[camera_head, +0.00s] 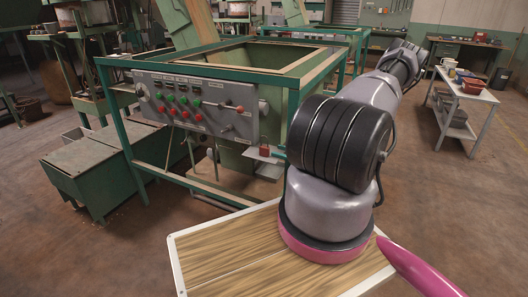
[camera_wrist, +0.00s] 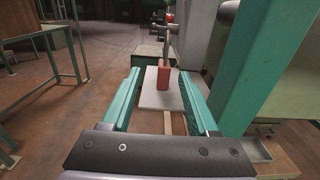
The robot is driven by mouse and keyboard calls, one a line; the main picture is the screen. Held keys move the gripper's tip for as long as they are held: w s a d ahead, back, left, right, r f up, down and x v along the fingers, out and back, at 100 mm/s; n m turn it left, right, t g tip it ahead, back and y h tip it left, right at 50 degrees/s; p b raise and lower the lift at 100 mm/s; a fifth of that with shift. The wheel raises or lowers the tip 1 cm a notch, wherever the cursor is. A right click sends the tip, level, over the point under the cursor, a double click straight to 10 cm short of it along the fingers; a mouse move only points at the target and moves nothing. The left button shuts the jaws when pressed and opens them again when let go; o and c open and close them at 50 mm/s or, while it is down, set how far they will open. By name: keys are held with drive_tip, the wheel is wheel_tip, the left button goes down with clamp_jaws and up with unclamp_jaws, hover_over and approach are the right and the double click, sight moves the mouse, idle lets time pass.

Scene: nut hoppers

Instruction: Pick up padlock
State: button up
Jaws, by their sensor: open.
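The padlock (camera_head: 264,148) is a small red block on a small pale shelf (camera_head: 268,163) at the front right of the green machine frame. In the wrist view the padlock (camera_wrist: 163,80) stands upright on the shelf (camera_wrist: 158,101), looking orange-red. My gripper (camera_wrist: 159,72) is open, its two teal fingers reaching forward. The padlock shows between the fingers, near their tips, with room on both sides. I cannot tell whether the tips have reached its depth. No contact shows. In the head view my arm hides the gripper.
The control panel (camera_head: 195,105), with knobs and levers, is left of the shelf. A teal post (camera_wrist: 250,65) rises close on the right in the wrist view. A wooden-topped surface (camera_head: 225,250) lies in front. Open floor lies left in the wrist view.

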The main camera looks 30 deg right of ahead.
sight(269, 148)
drive_tip(key=x, duration=0.8)
drive_tip(key=shift+w+d+f, duration=0.2)
drive_tip(key=shift+d+f, duration=0.05)
drive_tip(key=shift+d, duration=0.1)
clamp_jaws()
